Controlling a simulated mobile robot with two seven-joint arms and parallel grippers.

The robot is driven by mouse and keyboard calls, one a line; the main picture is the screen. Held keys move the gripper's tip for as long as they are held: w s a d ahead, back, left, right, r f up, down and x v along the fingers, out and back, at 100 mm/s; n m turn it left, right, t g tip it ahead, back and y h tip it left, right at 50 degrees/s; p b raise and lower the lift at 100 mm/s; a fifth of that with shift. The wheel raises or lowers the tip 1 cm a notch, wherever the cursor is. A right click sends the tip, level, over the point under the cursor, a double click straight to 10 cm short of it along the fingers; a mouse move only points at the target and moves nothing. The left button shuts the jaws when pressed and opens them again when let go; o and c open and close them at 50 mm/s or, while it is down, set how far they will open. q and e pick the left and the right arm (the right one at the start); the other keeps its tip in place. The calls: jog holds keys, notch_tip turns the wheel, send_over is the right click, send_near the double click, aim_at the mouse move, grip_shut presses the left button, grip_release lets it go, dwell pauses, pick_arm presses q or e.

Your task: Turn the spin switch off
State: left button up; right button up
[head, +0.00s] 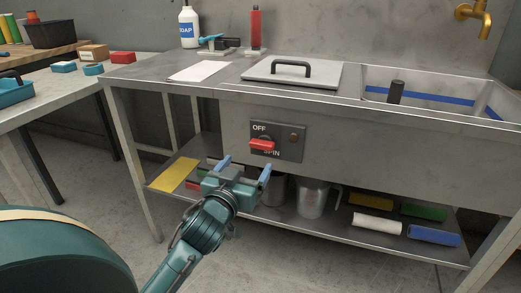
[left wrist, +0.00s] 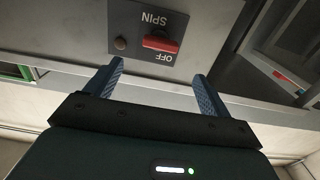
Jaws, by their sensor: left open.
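The spin switch is a red lever (head: 262,145) on a dark plate (head: 290,152) on the front of the steel sink unit. OFF is printed above the lever and SPIN below it; in the head view the lever partly covers the word SPIN. In the left wrist view the plate is upside down, with the red lever (left wrist: 160,42) between the two words. My left gripper (head: 246,167) is open and empty, below and in front of the lever, apart from it. In the left wrist view its blue fingers (left wrist: 158,72) straddle the lever's line. My right gripper is not in view.
A round brown button (head: 294,137) sits right of the lever. Above are a lidded top (head: 292,73) and a sink basin (head: 420,88). The lower shelf (head: 335,228) holds metal jugs (head: 312,199) and coloured rolls. Space before the panel is clear.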

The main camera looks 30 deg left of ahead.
aim_at(260, 146)
pick_arm(q)
jog(key=b+x, duration=0.2)
jog(key=x, duration=0.8)
jog(key=shift+f, duration=0.1)
jog(key=shift+w, duration=0.1)
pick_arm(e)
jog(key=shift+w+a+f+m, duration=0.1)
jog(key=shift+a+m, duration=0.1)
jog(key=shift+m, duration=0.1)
pick_arm(q)
jog(key=shift+c, duration=0.8)
jog(key=c, duration=0.8)
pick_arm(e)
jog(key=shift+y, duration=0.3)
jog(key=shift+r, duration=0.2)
